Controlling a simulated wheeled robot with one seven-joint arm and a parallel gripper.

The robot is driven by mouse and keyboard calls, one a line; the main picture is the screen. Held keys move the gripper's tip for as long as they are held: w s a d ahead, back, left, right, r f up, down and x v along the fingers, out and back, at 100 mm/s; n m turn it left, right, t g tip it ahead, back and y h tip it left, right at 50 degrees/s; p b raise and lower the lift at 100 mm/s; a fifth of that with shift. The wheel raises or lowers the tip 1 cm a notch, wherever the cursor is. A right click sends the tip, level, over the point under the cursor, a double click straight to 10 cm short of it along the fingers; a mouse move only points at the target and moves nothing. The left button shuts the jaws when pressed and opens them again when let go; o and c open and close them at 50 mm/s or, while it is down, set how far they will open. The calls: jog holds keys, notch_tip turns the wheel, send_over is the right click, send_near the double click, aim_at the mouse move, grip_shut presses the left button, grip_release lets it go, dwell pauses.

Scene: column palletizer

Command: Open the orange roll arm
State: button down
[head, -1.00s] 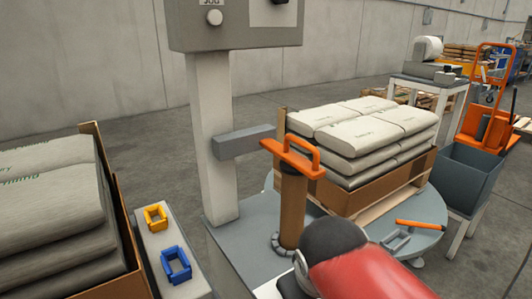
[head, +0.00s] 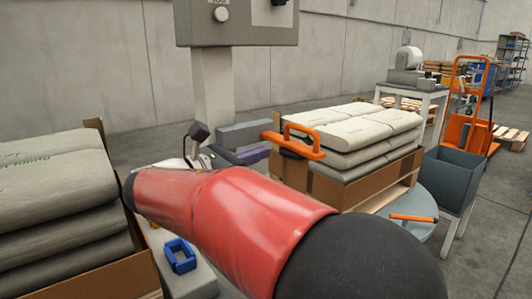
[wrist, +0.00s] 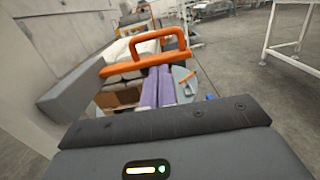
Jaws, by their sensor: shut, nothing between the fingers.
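The lower roll is hidden behind my red arm in the head view. In the wrist view, the orange roll arm (wrist: 146,62) crosses just beyond the fingertips. My gripper (wrist: 159,72) has its two purple fingers side by side, shut and empty. In the head view my gripper (head: 262,153) lies just left of the orange roll arm, close to the bar. I cannot tell whether they touch.
A grey post with a control box (head: 237,25) and a grey horizontal bar (head: 243,134) stands behind my gripper. Stacked white bags (head: 365,127) on a round turntable are to the right. More bags (head: 50,190) stand left.

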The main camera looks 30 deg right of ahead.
aim_at(293, 143)
jog(key=d, duration=0.6)
jog(key=w+d, duration=0.1)
jog(key=d, duration=0.2)
jog(key=shift+w+d+r+b, duration=0.1)
jog(key=shift+d+r+b, duration=0.1)
jog(key=shift+d+b, duration=0.1)
jog(key=shift+r, duration=0.1)
jog(key=r+p, duration=0.1)
jog(key=p, duration=0.1)
jog(key=r+n+p, duration=0.1)
jog(key=p, duration=0.1)
jog(key=shift+w+r+n, duration=0.2)
jog(key=shift+r+n, duration=0.1)
jog(key=w+a+r+n+p, duration=0.1)
jog(key=w+r+n+p, duration=0.4)
jog(key=w+r, duration=0.5)
jog(key=shift+w+a+r+p, duration=0.15)
jog(key=shift+w+a+p, duration=0.1)
jog(key=shift+p, duration=1.1)
